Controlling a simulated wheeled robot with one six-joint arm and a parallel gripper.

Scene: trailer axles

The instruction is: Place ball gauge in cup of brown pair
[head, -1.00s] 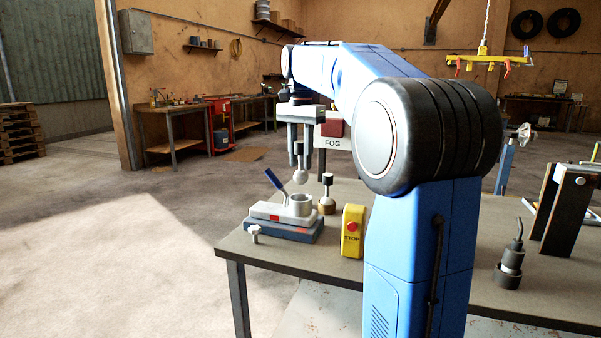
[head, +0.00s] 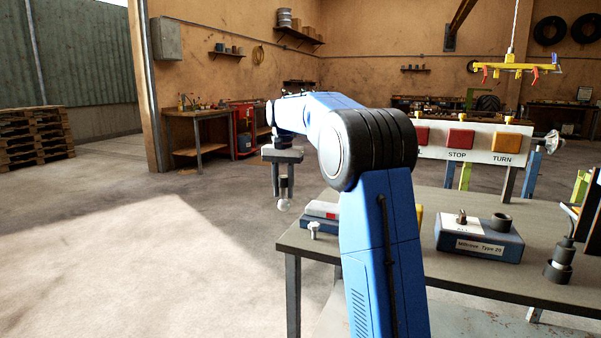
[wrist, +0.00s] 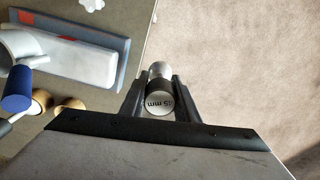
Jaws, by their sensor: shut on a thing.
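My gripper (head: 283,188) is shut on the ball gauge (head: 284,205), which hangs upright with its pale ball down. In the wrist view the gripper (wrist: 160,98) holds the gauge by its black cap (wrist: 158,101), marked "35 mm". It is out by the table's edge, with floor beside it. The grey cup (wrist: 20,45) stands on a white and blue fixture (wrist: 85,58) at the left of the wrist view. In the head view my arm hides most of that fixture (head: 322,209). Two brown rounded parts (wrist: 42,100) sit near a blue handle (wrist: 16,90); I cannot tell which cup belongs to the brown pair.
A white knob (head: 314,228) stands near the table's (head: 480,285) left corner. A button panel (head: 480,143) rises behind. The floor (head: 180,250) at left is clear.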

